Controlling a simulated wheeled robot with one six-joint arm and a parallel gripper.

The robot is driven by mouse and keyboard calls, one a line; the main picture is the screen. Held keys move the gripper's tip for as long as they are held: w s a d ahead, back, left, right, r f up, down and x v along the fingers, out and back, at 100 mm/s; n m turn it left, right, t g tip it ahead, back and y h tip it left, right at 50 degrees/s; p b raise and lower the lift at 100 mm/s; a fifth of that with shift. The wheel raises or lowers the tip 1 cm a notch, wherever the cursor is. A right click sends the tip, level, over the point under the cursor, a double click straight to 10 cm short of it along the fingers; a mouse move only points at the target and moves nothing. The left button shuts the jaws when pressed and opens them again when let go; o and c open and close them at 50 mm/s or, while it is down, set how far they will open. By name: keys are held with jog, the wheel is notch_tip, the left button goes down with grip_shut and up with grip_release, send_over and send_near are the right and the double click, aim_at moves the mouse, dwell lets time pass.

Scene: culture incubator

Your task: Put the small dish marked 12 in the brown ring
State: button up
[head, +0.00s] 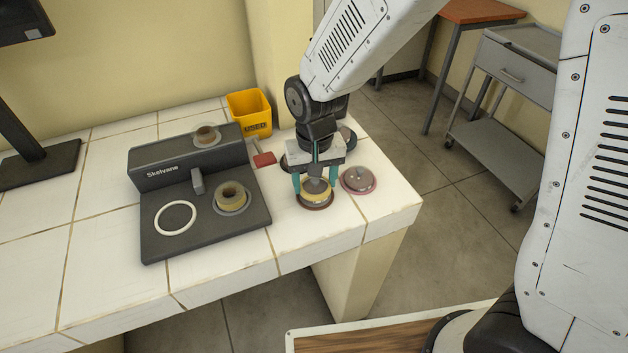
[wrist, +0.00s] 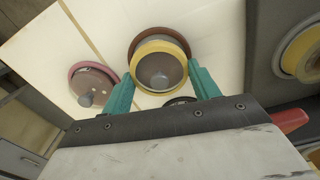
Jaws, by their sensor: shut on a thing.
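A small dish with a yellow rim and a grey knobbed top (head: 314,189) is between the teal fingers of my gripper (head: 315,180). The dish also shows in the wrist view (wrist: 160,75), with a finger on each side of it. No number can be read on it. The brown ring (head: 317,207) lies on the tiled bench just under the dish. In the wrist view the brown ring (wrist: 159,34) shows along the dish's far side, so the two look slightly offset. Whether the dish touches the ring or hangs just above it, I cannot tell.
A pink-rimmed dish (head: 358,180) stands close right. A dark round item (head: 347,137) is behind my gripper. The black Skelvane device (head: 160,244) at left carries a white ring (head: 175,218) and two spool-like dishes. A yellow bin (head: 249,112) stands behind.

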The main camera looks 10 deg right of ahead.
jog(key=shift+f, duration=0.35)
jog(key=shift+f, duration=0.2)
jog(key=o, duration=1)
